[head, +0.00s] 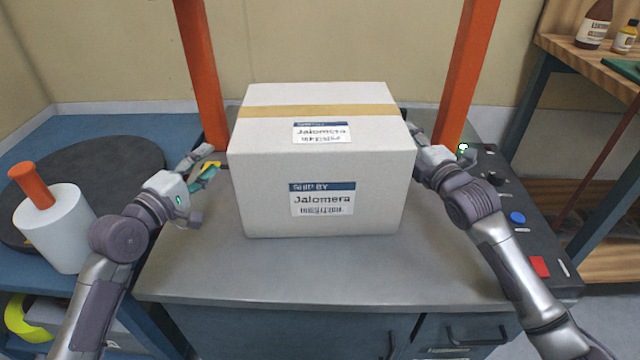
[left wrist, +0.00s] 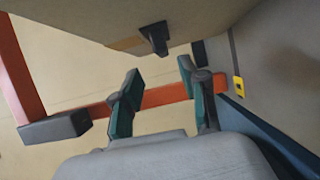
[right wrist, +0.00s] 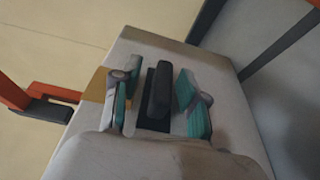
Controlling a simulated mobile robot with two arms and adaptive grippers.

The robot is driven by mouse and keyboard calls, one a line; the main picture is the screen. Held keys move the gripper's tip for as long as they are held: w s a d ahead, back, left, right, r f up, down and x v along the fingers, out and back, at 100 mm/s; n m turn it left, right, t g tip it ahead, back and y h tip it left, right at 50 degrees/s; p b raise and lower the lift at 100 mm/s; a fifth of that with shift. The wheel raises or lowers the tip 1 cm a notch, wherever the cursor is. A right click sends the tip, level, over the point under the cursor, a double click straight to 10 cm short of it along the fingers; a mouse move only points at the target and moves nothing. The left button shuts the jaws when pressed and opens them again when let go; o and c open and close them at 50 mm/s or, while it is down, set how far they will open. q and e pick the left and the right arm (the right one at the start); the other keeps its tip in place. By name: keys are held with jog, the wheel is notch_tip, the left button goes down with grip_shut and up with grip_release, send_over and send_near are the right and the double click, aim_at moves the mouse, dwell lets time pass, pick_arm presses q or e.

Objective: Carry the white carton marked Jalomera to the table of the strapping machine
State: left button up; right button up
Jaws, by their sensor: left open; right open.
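The white carton marked Jalomera (head: 322,185) sits upright on the grey table of the strapping machine (head: 205,265), between its two orange posts. A tan tape strip crosses its top. My left gripper (head: 212,161) is open at the carton's left side, a little apart from it. In the left wrist view, a black handle (left wrist: 154,40) on the carton lies just beyond the open fingers (left wrist: 160,82). My right gripper (head: 416,140) is at the right side, partly hidden behind the carton. In the right wrist view, its open fingers stand either side of another black handle (right wrist: 160,90).
An orange post (head: 203,75) rises at the left and another (head: 468,75) at the right. A control panel with a blue button (head: 517,218) lies right of the table. A blue table (head: 95,130) at the left holds a white roll (head: 55,228). A wooden shelf (head: 590,58) stands right.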

jog(key=shift+s+d, duration=0.1)
jog(key=shift+s, duration=0.1)
pick_arm(q)
jog(key=v, duration=0.3)
jog(key=shift+s+a, duration=0.1)
jog(key=shift+s, duration=0.15)
pick_arm(e)
jog(key=v, duration=1.1)
jog(key=shift+s, duration=0.25)
jog(key=shift+d, duration=0.1)
